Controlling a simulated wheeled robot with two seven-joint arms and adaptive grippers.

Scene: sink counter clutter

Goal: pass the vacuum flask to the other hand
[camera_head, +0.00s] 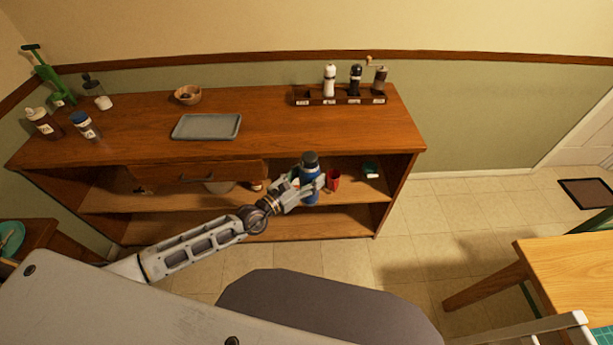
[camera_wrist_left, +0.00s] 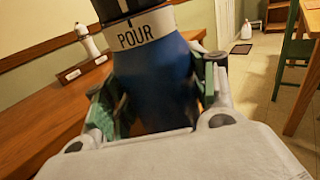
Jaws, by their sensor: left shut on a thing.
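The vacuum flask (camera_head: 310,181) is blue with a dark top and shows upright in front of the wooden shelf unit. My left gripper (camera_head: 308,188) is shut around its body and holds it in the air, clear of the counter. In the left wrist view the flask (camera_wrist_left: 156,85) fills the middle, with a white band reading POUR below its black top. The left gripper's fingers (camera_wrist_left: 158,100) press on both sides of the blue body. The flask's lower end is hidden in that view. My right gripper is not in view.
The counter (camera_head: 290,130) bears a grey tray (camera_head: 207,127), a wooden bowl (camera_head: 188,94) and a rack of mills (camera_head: 340,98). A red cup (camera_head: 333,180) stands on the shelf behind the flask.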

